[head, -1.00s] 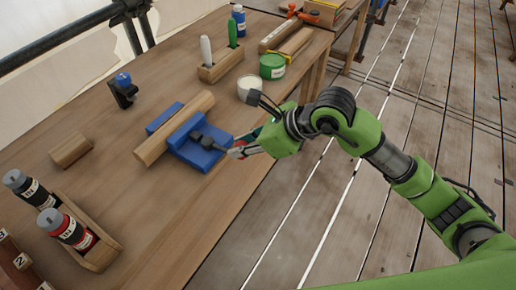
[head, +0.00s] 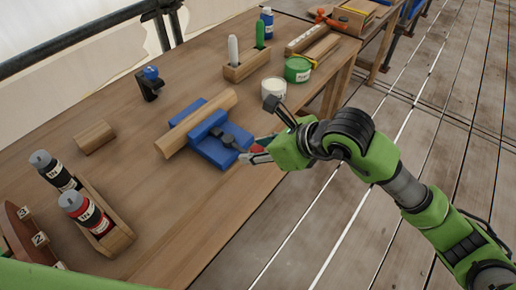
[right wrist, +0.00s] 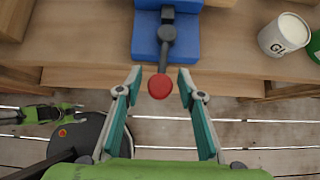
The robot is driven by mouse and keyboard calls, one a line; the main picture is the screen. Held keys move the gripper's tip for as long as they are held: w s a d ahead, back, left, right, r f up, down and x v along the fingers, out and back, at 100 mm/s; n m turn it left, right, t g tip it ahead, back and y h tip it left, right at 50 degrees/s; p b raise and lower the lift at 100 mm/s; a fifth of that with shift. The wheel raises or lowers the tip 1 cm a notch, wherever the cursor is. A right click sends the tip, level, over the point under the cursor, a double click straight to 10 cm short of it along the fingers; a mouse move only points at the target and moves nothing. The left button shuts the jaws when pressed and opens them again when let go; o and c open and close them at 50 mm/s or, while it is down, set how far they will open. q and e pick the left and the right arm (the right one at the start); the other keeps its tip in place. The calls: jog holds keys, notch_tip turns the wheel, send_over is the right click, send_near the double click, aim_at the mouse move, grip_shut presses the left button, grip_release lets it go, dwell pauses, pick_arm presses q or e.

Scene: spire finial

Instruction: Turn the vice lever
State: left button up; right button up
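The blue vice (head: 222,146) sits at the table's front edge, with a long wooden block (head: 196,124) across it. Its dark lever (right wrist: 166,50) points out over the edge and ends in a red knob (right wrist: 159,87), partly hidden by my gripper in the head view. My right gripper (right wrist: 159,78) is open, with one finger on each side of the knob and a gap showing on both sides. It also shows in the head view (head: 262,132). A green arm part of mine (right wrist: 48,113) shows small at the left of the wrist view; its fingers are unclear.
White (head: 274,88) and green (head: 298,69) cans stand right of the vice, near my gripper. A wooden holder (head: 247,66) is behind. Bottles in a rack (head: 118,240) stand at left. The table front left of the vice is clear.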

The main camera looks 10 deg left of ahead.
jog(key=v, duration=1.2)
